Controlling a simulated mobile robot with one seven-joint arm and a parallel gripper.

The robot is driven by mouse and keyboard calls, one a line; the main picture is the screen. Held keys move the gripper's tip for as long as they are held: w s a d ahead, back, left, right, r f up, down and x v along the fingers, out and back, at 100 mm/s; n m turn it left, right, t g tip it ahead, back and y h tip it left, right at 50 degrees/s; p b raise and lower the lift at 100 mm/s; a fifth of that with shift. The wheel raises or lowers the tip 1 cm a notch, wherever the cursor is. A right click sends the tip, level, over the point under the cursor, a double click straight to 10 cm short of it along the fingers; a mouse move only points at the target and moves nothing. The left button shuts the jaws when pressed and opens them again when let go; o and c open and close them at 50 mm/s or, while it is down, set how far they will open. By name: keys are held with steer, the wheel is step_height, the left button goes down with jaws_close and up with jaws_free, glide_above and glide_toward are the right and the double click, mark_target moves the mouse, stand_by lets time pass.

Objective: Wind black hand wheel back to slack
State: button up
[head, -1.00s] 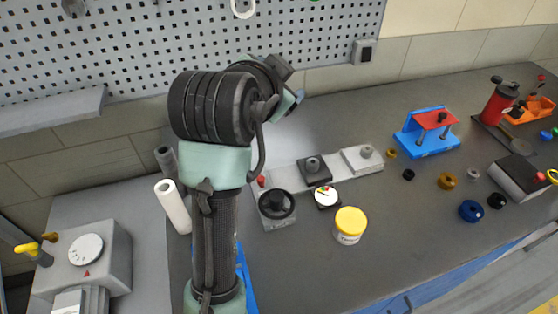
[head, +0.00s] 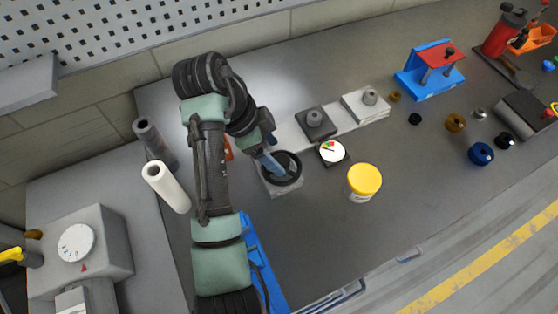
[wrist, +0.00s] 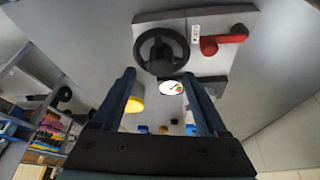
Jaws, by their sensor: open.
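The black hand wheel (head: 287,183) sits on a light grey block at the left end of the fixture strip, and shows spoked in the wrist view (wrist: 141,52). My gripper (head: 274,168) is over the left part of the wheel. In the wrist view its two fingers (wrist: 158,76) are spread, with nothing between them that I can see held. The wheel lies ahead of the fingertips there; I cannot tell whether they touch it. A round white gauge (head: 333,151) with coloured sectors stands beside the wheel, and shows in the wrist view (wrist: 171,88). Part of the wheel is hidden by my gripper.
A red lever (wrist: 222,42) is by the wheel. A yellow-lidded tub (head: 364,180) stands to the right. A white roll (head: 165,187) and grey box (head: 105,245) are left. Blue and red stand (head: 430,72) and loose knobs lie right. The front bench area is clear.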

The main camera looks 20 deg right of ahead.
mark_target(281, 160)
steer(key=shift+x, duration=1.65)
steer(key=shift+w, duration=0.1)
jaws_close()
